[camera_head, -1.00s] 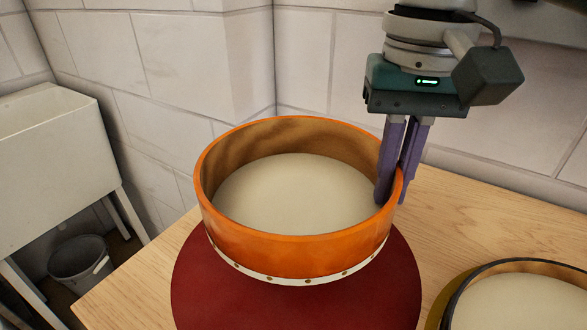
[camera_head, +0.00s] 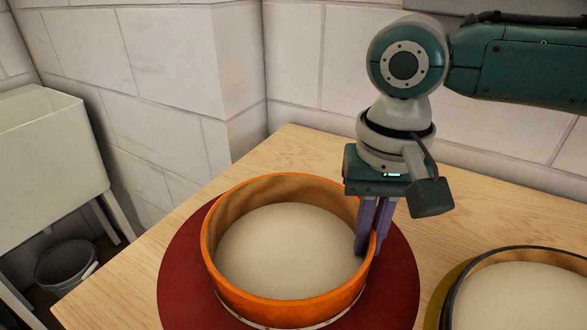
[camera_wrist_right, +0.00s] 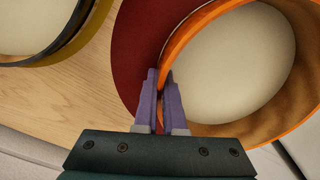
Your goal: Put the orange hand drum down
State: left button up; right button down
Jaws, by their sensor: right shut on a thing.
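The orange hand drum (camera_head: 285,250) is level, with its pale skin seen through its open top. It is over the round dark red mat (camera_head: 182,268), whose edge shows around it. The head view does not clearly show whether its underside touches the mat. My right gripper (camera_head: 367,245) is shut on the drum's right rim, one finger inside the wall and one outside. The right wrist view also shows the gripper (camera_wrist_right: 160,82) across the orange rim (camera_wrist_right: 172,52), with the red mat (camera_wrist_right: 138,45) below. My left gripper is not in view.
A second drum with a dark rim (camera_head: 520,292) stands on an olive round mat (camera_head: 437,298) at the right. The wooden bench top (camera_head: 290,155) is bare behind the red mat. A white sink (camera_head: 50,150) and a bucket (camera_head: 66,266) are left of the bench; tiled walls (camera_head: 170,80) stand behind.

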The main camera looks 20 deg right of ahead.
jog(key=c, duration=1)
grip_release()
jog(key=shift+f, duration=0.1)
notch_tip(320, 180, up, 12)
jog(key=shift+f+p, duration=0.15)
jog(key=shift+p, duration=1.1)
jog(key=shift+r, duration=0.35)
